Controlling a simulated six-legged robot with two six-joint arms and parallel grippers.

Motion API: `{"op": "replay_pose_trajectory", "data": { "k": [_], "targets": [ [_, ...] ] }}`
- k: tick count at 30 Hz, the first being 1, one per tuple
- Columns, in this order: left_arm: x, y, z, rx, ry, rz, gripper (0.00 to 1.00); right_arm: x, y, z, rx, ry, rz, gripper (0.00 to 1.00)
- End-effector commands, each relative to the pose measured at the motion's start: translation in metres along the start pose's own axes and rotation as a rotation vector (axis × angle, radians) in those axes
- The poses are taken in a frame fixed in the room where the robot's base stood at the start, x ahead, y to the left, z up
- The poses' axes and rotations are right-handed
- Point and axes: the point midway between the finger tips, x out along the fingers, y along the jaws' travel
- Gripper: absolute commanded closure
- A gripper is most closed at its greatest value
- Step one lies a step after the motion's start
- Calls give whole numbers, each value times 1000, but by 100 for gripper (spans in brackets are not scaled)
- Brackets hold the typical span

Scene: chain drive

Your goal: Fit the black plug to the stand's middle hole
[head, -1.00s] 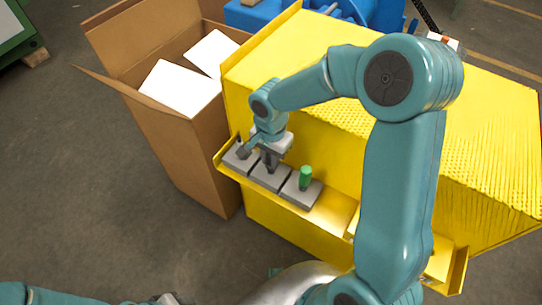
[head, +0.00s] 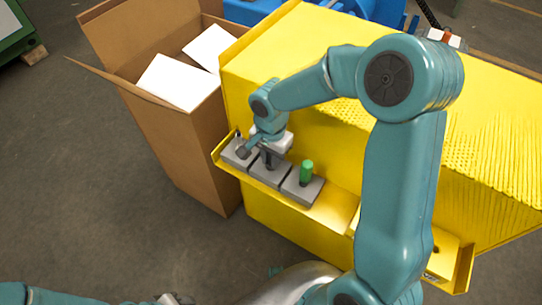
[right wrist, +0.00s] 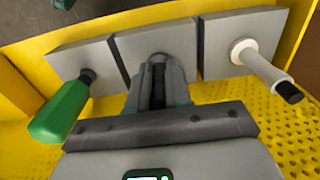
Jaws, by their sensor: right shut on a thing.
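The stand is a row of three grey blocks, with the middle block (head: 268,175) between the other two. My right gripper (head: 270,162) points down over the middle block, shut on the black plug (right wrist: 157,75). In the right wrist view, the fingers hide most of the plug, and its lower end is at the middle block (right wrist: 185,42). I cannot tell how deep it sits in the hole. A green plug (head: 306,173) stands in the right block. My left gripper (head: 170,299) barely shows at the bottom edge.
A white plug with a black tip (right wrist: 265,70) stands in the other end block. The blocks rest on a yellow ledge (head: 335,208) of a large yellow housing (head: 330,100). An open cardboard box (head: 180,145) stands close on the left.

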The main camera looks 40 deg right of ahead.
Motion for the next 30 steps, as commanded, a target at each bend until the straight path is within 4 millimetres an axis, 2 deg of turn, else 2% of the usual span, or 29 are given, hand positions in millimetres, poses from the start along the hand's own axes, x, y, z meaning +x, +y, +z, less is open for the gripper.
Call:
{"op": "replay_pose_trajectory", "data": {
  "k": [2, 3, 5, 13, 17, 20, 30],
  "targets": [
    [3, -1, 0, 0, 0, 0, 57, 3, 0, 0, 0, 0, -1, 100],
    [2, 0, 0, 0, 0, 0, 57, 1, 0, 0, 0, 0, -1, 69],
    [1, 0, 0, 0, 0, 0, 57, 1, 0, 0, 0, 0, 0, 52],
    [1, 0, 0, 0, 0, 0, 57, 1, 0, 0, 0, 0, 0, 52],
    [0, 0, 0, 0, 0, 0, 57, -9, 0, 0, 1, 2, -2, 52],
    [-3, 1, 0, 0, 0, 0, 57, -28, -1, 0, 1, 2, -4, 52],
    [-15, 6, 0, 0, 0, 0, 57, -118, -1, 0, 0, 2, -6, 52]
  ]
}}
